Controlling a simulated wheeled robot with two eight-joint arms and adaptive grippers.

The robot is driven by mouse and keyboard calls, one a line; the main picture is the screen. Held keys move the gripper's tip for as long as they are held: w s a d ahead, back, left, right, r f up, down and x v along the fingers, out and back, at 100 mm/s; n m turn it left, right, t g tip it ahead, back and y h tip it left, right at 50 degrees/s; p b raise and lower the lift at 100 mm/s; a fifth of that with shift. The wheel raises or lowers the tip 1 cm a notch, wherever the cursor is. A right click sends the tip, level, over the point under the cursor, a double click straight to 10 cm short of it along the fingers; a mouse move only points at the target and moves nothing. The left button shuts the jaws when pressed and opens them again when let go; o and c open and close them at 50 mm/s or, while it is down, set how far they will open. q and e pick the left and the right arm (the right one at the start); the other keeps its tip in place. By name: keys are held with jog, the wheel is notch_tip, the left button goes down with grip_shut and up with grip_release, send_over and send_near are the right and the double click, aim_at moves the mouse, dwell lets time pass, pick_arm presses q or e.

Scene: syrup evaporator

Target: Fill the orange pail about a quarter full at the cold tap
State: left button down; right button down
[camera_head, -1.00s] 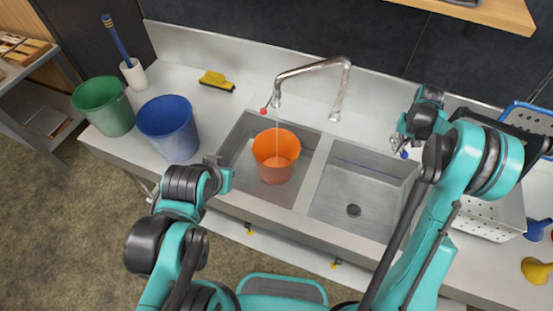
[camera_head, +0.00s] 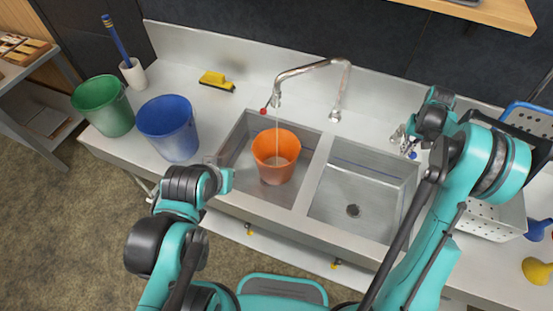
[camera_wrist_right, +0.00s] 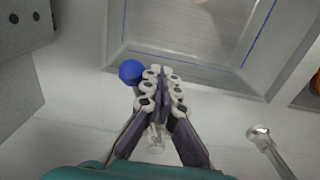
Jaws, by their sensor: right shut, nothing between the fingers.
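The orange pail (camera_head: 276,160) stands upright in the left sink basin, under the spout of the tap (camera_head: 310,68). A thin stream of water falls into it, and a pale water surface shows low inside. The cold tap's blue knob (camera_head: 413,155) is at the right of the sink; it also shows in the right wrist view (camera_wrist_right: 131,71). My right gripper (camera_head: 406,141) is shut and empty beside this knob, its fingers (camera_wrist_right: 161,76) just right of it in the wrist view. My left gripper (camera_head: 218,175) hangs at the sink's front left, its fingers unclear.
A red knob (camera_head: 263,111) is left of the spout. A blue pail (camera_head: 168,130) and a green pail (camera_head: 103,106) stand left of the sink. A yellow brush (camera_head: 216,81) lies behind. The right basin (camera_head: 360,190) is empty. A perforated tray (camera_head: 492,218) stands at right.

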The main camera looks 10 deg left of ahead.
notch_tip(320, 180, up, 6)
jog(key=p, duration=0.3)
jog(key=d, duration=0.9)
jog(key=f+b, duration=0.1)
jog(key=f, duration=0.1)
jog(key=f+b, duration=0.3)
jog(key=f, duration=0.1)
jog(key=shift+a+b, duration=0.3)
jog(key=shift+b, duration=0.05)
jog(key=shift+r, duration=0.1)
dwell(5.3)
